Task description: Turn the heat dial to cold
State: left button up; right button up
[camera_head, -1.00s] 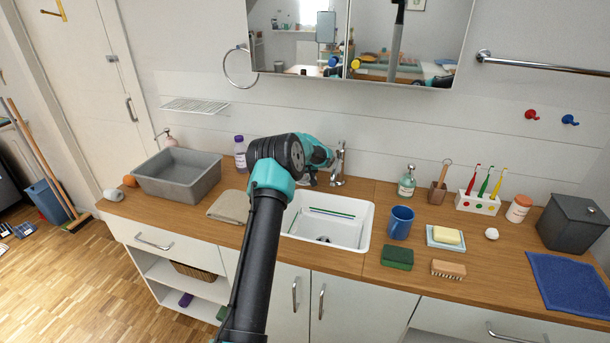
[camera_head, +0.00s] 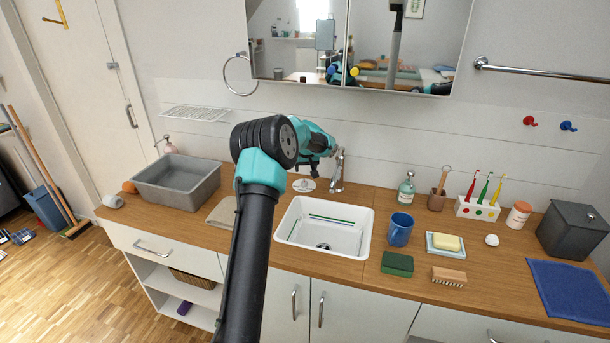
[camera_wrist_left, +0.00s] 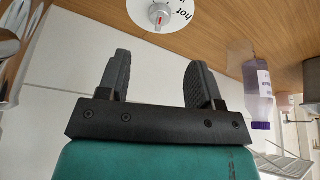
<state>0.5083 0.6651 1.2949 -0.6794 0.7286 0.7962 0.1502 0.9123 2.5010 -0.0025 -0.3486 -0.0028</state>
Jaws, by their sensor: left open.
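The heat dial (camera_head: 304,185) is a white disc on the wooden counter, left of the tap and behind the sink. In the left wrist view the dial (camera_wrist_left: 160,14) shows at the top edge, with a silver knob, a red mark and the word "hot"; the disc is partly cut off. My left gripper (camera_head: 317,169) is near the dial, apart from it. In the left wrist view the two dark fingers of my left gripper (camera_wrist_left: 160,65) are spread, with nothing between them, and the dial lies beyond the gap. My right gripper is not in view.
The tap (camera_head: 338,172) stands close right of my left gripper. The white sink (camera_head: 285,238) is in front. A purple-capped bottle (camera_wrist_left: 258,95) stands nearby. A grey basin (camera_head: 178,184) is left; a blue mug (camera_head: 400,230) is right.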

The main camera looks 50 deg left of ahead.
pick_arm(q)
jog(key=v, duration=0.7)
jog(key=shift+r, duration=0.1)
